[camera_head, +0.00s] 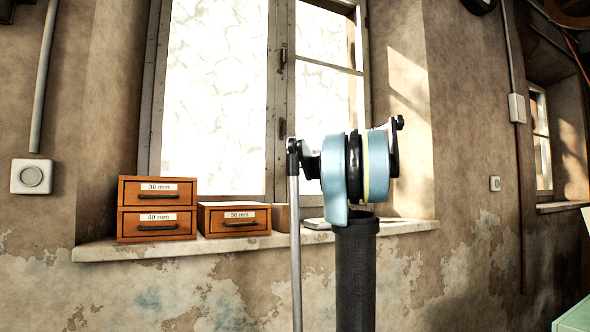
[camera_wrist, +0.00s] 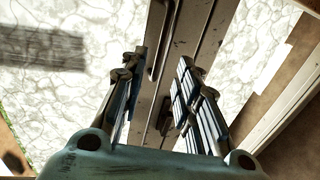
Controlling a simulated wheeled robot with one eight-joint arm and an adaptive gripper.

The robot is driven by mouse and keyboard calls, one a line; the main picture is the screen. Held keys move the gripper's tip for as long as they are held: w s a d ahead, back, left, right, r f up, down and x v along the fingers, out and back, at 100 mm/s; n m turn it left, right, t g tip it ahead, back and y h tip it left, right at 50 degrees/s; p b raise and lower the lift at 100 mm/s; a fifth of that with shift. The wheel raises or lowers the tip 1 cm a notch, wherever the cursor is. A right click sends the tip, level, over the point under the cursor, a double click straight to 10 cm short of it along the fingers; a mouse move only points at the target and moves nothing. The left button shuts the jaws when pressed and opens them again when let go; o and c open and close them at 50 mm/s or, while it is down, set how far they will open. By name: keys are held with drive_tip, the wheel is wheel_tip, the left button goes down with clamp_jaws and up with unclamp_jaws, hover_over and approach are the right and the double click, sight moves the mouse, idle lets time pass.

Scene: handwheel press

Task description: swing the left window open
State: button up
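The left window (camera_head: 215,90) is a tall pale pane in a worn wooden frame and looks shut against the middle stile. A small dark handle (camera_head: 283,58) sits on the stile between the left and right windows. In the wrist view, the stile (camera_wrist: 190,45) runs through the middle, with a slim handle (camera_wrist: 158,45) on it. My gripper (camera_wrist: 158,62) is open, its two fingers on either side of the stile and handle in the picture, with nothing between them in its grasp. Whether the fingers touch the stile cannot be told. In the head view, my arm hides the gripper.
The stone sill (camera_head: 190,247) holds a two-drawer wooden box (camera_head: 157,208), a single-drawer box (camera_head: 234,219) and a small block (camera_head: 281,218). The right window (camera_head: 322,40) stands partly behind my arm. A wall box (camera_head: 31,176) is at the left.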

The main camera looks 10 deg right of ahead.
hover_over(295, 175)
drive_tip(key=shift+w, duration=0.35)
clamp_jaws()
